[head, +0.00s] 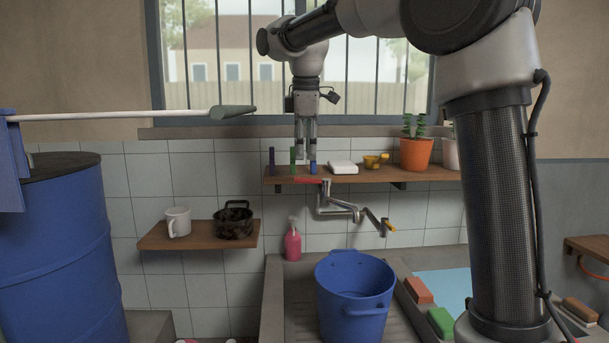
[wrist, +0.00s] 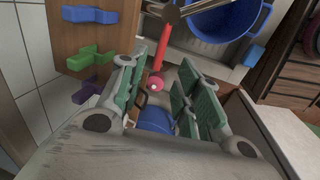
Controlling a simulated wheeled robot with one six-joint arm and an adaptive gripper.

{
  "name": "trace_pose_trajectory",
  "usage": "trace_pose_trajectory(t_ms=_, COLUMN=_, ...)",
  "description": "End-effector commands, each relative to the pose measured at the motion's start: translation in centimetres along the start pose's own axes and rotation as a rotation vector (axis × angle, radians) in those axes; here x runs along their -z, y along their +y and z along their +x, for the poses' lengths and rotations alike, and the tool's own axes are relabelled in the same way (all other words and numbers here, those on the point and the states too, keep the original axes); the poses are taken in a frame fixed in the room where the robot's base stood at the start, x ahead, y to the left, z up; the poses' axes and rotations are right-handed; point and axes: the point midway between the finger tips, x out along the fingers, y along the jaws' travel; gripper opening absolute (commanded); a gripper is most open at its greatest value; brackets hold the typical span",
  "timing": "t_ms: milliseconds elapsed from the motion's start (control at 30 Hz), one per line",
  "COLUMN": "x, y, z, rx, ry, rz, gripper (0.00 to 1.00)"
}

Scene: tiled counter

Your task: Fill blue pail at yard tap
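The blue pail (head: 355,298) stands upright in the sink under the wall tap (head: 345,207); its inside looks empty. Its rim and part of its inside show at the top of the wrist view (wrist: 222,22). The tap has a red lever (head: 312,181), which runs upright near the middle of the wrist view (wrist: 162,48). My gripper (head: 306,158) points down at the shelf's front edge, close above the lever's height. Its fingers (wrist: 160,95) are apart, with nothing visibly gripped. Whether they touch the lever cannot be told.
The wooden shelf (head: 375,176) holds upright purple (head: 271,160), green (head: 292,160) and blue (head: 312,168) pieces near my gripper, and a plant pot (head: 416,153) to the right. A pink bottle (head: 292,243) stands behind the sink. A blue drum (head: 60,250) fills the left.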

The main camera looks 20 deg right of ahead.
Motion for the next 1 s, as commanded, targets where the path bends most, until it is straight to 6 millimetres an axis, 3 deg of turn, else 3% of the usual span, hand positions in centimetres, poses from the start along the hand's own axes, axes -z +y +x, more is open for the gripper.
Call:
trace_pose_trajectory(t_ms=500, x=0.1, y=0.0, z=7.1, rx=0.002, ry=-0.001, rz=-0.004, gripper=0.34)
trace_pose_trajectory(t_ms=833, x=0.1, y=0.0, z=7.6, rx=0.000, ry=0.000, rz=-0.003, gripper=0.34)
trace_pose_trajectory(t_ms=1000, x=0.1, y=0.0, z=7.6, rx=0.000, ry=0.000, rz=-0.003, gripper=0.04)
